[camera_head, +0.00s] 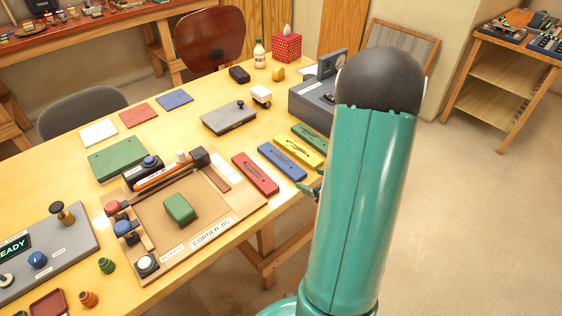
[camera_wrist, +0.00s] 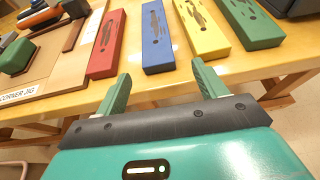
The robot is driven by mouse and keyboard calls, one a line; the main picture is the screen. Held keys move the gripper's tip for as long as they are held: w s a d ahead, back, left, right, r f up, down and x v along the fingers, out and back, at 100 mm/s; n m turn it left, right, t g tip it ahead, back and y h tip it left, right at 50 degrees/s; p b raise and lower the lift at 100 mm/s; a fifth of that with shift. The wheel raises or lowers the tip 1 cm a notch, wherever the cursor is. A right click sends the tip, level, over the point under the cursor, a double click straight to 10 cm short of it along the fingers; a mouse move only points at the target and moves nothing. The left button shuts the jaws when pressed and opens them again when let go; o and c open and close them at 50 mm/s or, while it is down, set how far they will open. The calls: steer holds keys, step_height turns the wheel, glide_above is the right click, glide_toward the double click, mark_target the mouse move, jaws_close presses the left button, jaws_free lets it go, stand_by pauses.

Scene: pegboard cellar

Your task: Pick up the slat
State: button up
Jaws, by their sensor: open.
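Several flat coloured bars lie side by side along the table's front edge: red (camera_head: 255,174), blue (camera_head: 282,161), yellow (camera_head: 299,151) and green (camera_head: 312,137). A thin brown strip (camera_head: 216,179) lies on the corner jig. I cannot tell which of these is the slat. In the wrist view, the red bar (camera_wrist: 108,42), blue bar (camera_wrist: 157,38), yellow bar (camera_wrist: 202,28) and green bar (camera_wrist: 248,24) lie beyond my gripper (camera_wrist: 161,70). It is open and empty, its fingers pointing towards the blue bar. In the head view, my arm mostly hides the gripper.
The corner jig (camera_head: 236,198) holds a green block (camera_head: 180,208). A grey box (camera_head: 311,104) stands beyond the green bar. The table (camera_head: 232,149) has bare wood between the bars and the grey plate (camera_head: 229,118). Open floor (camera_head: 463,220) lies to the right.

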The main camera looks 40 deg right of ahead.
mark_target(300, 175)
steer(key=shift+x, duration=2.75)
steer(key=shift+a+r, duration=0.1)
steer(key=shift+a, duration=0.05)
steer(key=c, duration=1.1)
steer(key=shift+r, duration=0.1)
